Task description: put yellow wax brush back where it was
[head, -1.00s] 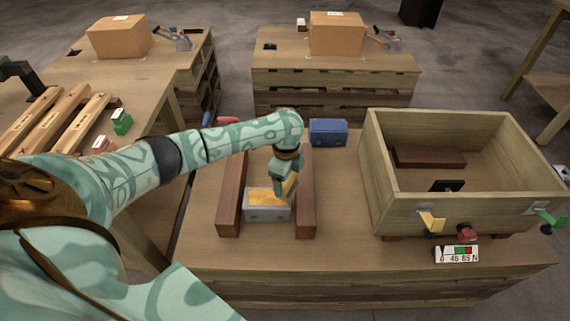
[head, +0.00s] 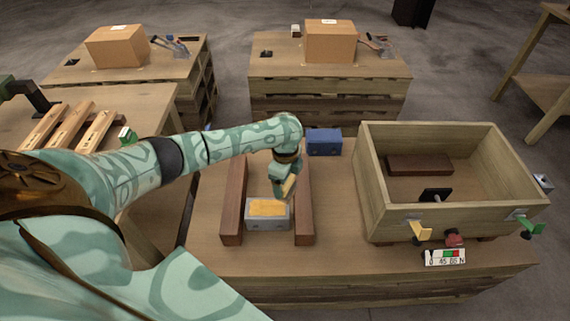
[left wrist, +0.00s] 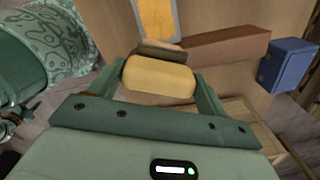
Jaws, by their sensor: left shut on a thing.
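My left gripper (head: 284,183) is shut on the yellow wax brush (head: 289,187) above the right part of a grey box with a yellow top (head: 268,225). In the left wrist view the brush's yellow handle (left wrist: 158,80) lies between the fingers, with a darker brown strip along its far side. The yellow top of the grey box (left wrist: 157,18) shows beyond it, apart from the brush in that picture. My right gripper is in neither view.
Brown bars (head: 233,200) (head: 304,205) flank the grey box. A blue box (head: 324,141) stands behind. Bare tabletop lies between bars and crate.

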